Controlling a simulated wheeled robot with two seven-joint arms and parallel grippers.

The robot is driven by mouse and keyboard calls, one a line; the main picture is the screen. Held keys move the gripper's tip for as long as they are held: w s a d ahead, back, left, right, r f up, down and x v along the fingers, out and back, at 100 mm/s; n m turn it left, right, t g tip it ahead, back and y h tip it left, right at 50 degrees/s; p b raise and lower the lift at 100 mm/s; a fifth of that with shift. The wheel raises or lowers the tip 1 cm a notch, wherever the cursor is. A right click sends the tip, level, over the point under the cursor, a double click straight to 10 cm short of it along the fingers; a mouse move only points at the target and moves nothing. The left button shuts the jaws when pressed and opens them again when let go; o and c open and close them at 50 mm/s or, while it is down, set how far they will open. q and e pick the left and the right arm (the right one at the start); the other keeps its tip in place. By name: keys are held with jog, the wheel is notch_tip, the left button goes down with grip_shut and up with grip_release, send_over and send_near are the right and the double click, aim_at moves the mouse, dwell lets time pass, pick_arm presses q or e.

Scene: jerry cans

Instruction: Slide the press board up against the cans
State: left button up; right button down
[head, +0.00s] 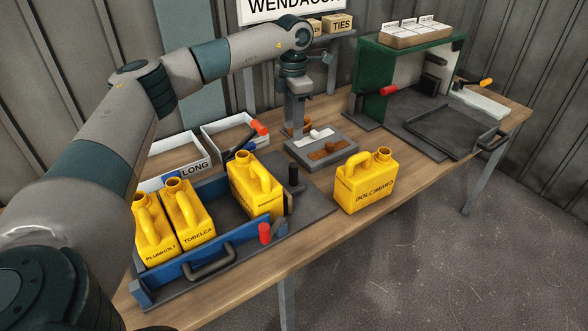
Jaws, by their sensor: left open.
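Three yellow cans stand in a blue-walled tray (190,268): PLUMHOLT (153,235), TOBELCA (188,215) and a third can (256,187) farther right, with a gap between it and TOBELCA. A fourth yellow can, DOLCIMARO (366,183), stands upright on the table outside the tray. A dark upright piece with a black knob (293,175) stands just right of the third can. I cannot tell for sure whether it is the press board. My left gripper (298,122) is open, pointing down over the grey fixture behind the cans, apart from them. My right gripper is not in view.
A grey fixture (340,158) with brown and white pads sits behind DOLCIMARO. Two white bins (225,130) stand behind the tray. A green-framed station (365,80) stands at the back right. The table's front right is clear.

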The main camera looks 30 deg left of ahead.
pick_arm(q)
jog(key=p, duration=0.2)
send_near(294, 172)
jog(key=shift+w+a+f, duration=0.3)
jog(key=shift+w+a, duration=0.1)
jog(key=shift+w, duration=0.15)
notch_tip(294, 172, down, 10)
jog(key=p, duration=0.3)
jog(key=shift+r, duration=0.2)
jog(key=shift+w+f, duration=0.1)
jog(key=shift+f, duration=0.5)
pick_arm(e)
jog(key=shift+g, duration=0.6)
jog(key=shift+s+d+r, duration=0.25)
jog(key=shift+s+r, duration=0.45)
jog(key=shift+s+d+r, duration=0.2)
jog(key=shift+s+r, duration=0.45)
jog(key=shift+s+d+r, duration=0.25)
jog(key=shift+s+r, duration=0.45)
